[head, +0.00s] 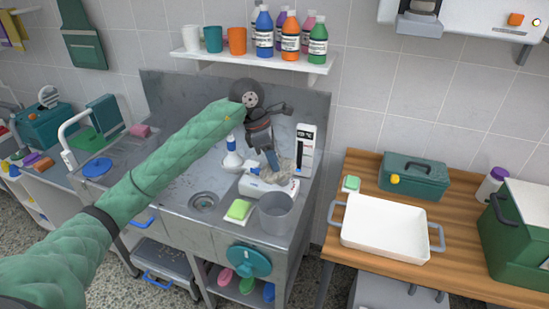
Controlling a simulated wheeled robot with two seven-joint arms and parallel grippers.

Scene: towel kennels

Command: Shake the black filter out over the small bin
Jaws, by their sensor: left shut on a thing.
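My left gripper (274,160) reaches over the right part of the steel sink unit, its green-sleeved arm crossing from the lower left. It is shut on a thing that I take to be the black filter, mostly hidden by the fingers. Pale grey-beige fluff (287,173) shows at the fingertips. The small bin (276,214), a grey open-topped cylinder, stands at the unit's front right edge. In the picture the gripper is above and behind the bin, not clearly over its mouth. My right gripper is not in view.
A white device (262,189) lies below the gripper, with a green sponge (238,209) left of the bin. A white bottle (231,158) and a white display panel (305,149) stand close by. A white tray (385,256) sits on the wooden table at right.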

